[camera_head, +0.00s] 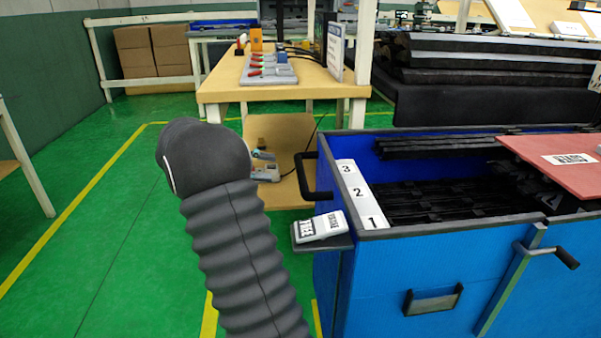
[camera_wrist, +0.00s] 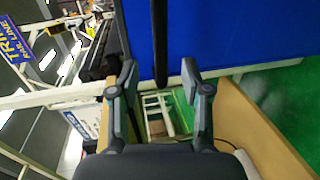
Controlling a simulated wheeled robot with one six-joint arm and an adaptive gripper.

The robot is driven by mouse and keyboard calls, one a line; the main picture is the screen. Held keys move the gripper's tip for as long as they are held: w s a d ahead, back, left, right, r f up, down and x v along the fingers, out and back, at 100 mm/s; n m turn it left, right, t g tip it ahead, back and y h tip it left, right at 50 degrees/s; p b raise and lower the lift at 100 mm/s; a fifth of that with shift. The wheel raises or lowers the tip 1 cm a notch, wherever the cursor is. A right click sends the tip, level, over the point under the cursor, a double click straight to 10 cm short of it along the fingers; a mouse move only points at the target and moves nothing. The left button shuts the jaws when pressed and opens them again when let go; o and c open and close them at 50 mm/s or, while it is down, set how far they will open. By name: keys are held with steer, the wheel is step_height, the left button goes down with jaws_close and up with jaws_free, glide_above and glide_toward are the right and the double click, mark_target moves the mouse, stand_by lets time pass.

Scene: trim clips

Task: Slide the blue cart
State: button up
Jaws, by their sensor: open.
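The blue cart (camera_head: 420,285) stands at the right in the head view, with a dark handle (camera_head: 311,178) on its left end. In the wrist view the cart's blue wall (camera_wrist: 225,35) fills the upper right. The handle (camera_wrist: 160,45) shows there as a dark upright bar ahead of the fingers, lined up with the gap between them. My gripper (camera_wrist: 165,80) is open and nothing is held. In the head view my gripper (camera_head: 273,165) shows partly past my arm, just left of the handle and apart from it.
The cart holds dark trim parts, a white numbered strip (camera_head: 357,193) and a red board (camera_head: 558,157). A small shelf with a white label block (camera_head: 320,227) sticks out at its left corner. A wooden workbench (camera_head: 290,88) stands behind. Green floor (camera_head: 105,230) is clear at left.

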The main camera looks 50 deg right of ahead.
mark_target(301, 172)
steer(key=x, duration=0.9)
steer(key=shift+s+d, duration=0.15)
steer(key=shift+s, duration=0.05)
jaws_close()
